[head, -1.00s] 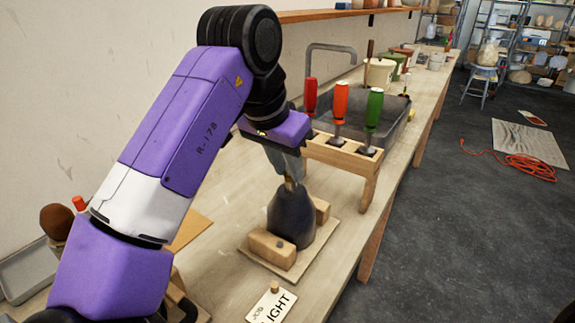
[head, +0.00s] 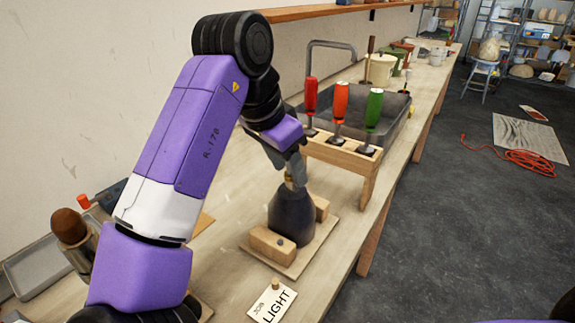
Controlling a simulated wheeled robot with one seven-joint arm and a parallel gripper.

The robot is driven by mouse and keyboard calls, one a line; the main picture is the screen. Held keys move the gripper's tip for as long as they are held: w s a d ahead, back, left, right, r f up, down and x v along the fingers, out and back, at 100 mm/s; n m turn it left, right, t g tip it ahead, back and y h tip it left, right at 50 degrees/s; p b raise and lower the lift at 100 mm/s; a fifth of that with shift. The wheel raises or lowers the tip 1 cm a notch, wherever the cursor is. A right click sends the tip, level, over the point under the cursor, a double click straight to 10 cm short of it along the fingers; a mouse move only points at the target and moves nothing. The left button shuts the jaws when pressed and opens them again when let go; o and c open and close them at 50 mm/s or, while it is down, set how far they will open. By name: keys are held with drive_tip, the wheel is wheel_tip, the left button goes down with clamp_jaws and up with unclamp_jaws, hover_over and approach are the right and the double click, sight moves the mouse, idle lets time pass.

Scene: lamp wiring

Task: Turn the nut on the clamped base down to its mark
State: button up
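The dark lamp base (head: 291,217) stands upright between two wooden clamp blocks, the front one (head: 272,245) nearest me, on a flat board (head: 303,263) on the workbench. A brass-coloured piece (head: 290,182) shows at the top of the base's neck. My gripper (head: 291,176) points down over the neck, with its fingers at or around the brass piece. The fingers overlap there, so I cannot tell whether they are closed on it. The nut and its mark are too small or hidden to make out.
A wooden rack (head: 345,155) with red, orange and green-handled screwdrivers stands close behind the base. A dark sink (head: 395,112) lies beyond it. A card reading LIGHT (head: 272,303) lies in front. A metal cup (head: 82,245) and grey tray (head: 38,268) are at left.

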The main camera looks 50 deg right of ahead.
drive_tip(key=v, duration=0.7)
drive_tip(key=shift+r, duration=0.35)
drive_tip(key=shift+a, duration=0.2)
